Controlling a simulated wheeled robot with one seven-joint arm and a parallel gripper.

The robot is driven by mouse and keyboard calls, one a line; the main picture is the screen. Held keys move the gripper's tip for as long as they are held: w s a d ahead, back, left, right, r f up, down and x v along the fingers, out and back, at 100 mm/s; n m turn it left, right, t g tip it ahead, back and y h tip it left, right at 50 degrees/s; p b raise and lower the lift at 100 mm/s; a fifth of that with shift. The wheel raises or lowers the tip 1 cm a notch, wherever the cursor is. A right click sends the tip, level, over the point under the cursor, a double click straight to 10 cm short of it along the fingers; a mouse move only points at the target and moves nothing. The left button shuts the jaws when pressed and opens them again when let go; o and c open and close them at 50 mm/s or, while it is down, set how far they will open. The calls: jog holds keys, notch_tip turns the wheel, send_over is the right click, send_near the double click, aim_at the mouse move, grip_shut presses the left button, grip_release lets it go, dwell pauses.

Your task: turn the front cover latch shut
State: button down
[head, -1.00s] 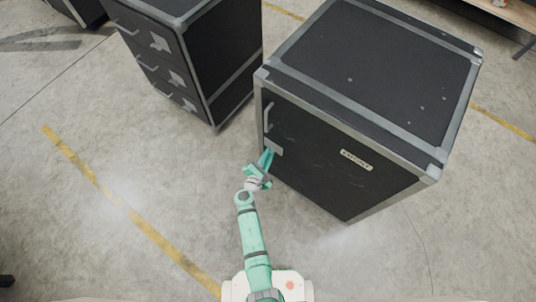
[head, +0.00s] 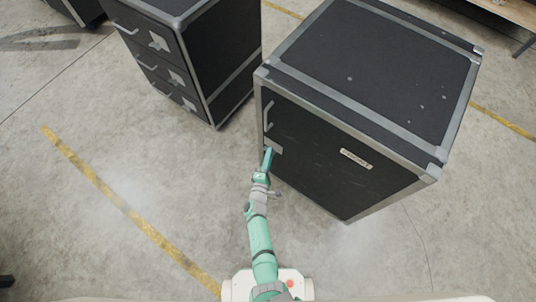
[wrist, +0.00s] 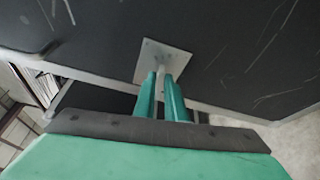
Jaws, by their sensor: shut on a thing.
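The front cover (head: 325,155) of the black case with grey edging is closed against its frame, as far as the head view shows. The latch shows as a light square plate (wrist: 164,60) with a small pale knob (wrist: 161,69) at its middle in the wrist view. The plate also shows near the cover's left edge in the head view (head: 276,149). My gripper (wrist: 161,82) is shut on the latch knob, one teal finger on each side. The fingers hide most of the knob, so its exact angle is hard to tell.
A grey handle (head: 269,116) sits on the cover above the latch. A black drawer case (head: 195,60) stands to the left, across a narrow gap. The concrete floor in front is open, with a yellow line (head: 125,208).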

jog(key=shift+s+f+m+t, duration=0.15)
jog(key=shift+m+t, duration=0.25)
jog(key=shift+m, duration=0.5)
jog(key=shift+d, duration=0.1)
jog(key=c, duration=1.9)
grip_release()
jog(key=v, duration=1)
jog(key=shift+s+f, duration=0.15)
jog(key=shift+s, duration=0.1)
jog(key=shift+s, duration=0.1)
